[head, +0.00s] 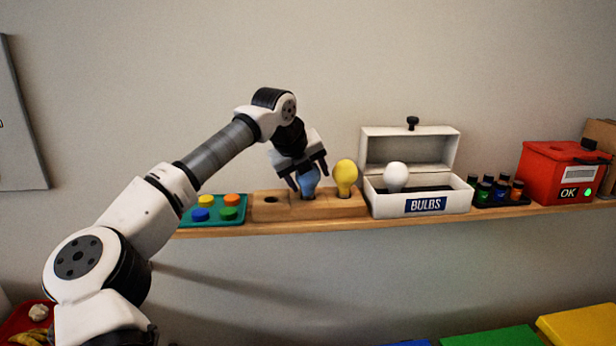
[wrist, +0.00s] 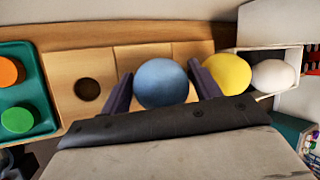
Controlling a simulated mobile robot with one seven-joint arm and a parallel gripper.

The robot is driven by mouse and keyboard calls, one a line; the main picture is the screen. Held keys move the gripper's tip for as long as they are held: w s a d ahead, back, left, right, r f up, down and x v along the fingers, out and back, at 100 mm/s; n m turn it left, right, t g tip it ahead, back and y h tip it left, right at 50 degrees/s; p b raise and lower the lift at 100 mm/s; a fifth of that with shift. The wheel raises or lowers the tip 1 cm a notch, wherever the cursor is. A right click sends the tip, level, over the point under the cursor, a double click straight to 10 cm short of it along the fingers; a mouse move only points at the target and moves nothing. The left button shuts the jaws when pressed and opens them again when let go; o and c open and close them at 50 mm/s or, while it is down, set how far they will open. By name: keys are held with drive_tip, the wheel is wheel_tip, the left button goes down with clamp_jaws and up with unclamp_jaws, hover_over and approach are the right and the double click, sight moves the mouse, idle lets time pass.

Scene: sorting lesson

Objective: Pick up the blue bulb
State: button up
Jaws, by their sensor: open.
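The blue bulb (head: 309,183) stands in a wooden holder (head: 270,209) on the wall shelf. My gripper (head: 309,176) is open above the holder, its fingers pointing down on either side of the blue bulb. In the wrist view the round top of the blue bulb (wrist: 161,83) sits between the two dark fingers. A gap shows by the left finger; the right finger is close to the bulb, and I cannot tell whether it touches. The bulb's base is hidden in the holder.
A yellow bulb (head: 345,175) stands just right of the blue one, close to my right finger. An open white box (head: 385,209) labelled BULBS holds a white bulb (head: 396,176). A green tray (head: 226,222) with coloured discs is left of the holder. The holder's left hole (wrist: 87,88) is empty.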

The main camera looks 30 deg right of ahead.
drive_tip(key=c, duration=0.5)
drive_tip(key=shift+r, duration=0.1)
wheel_tip(320, 180, up, 20)
drive_tip(key=shift+f, duration=0.1)
idle(0.4)
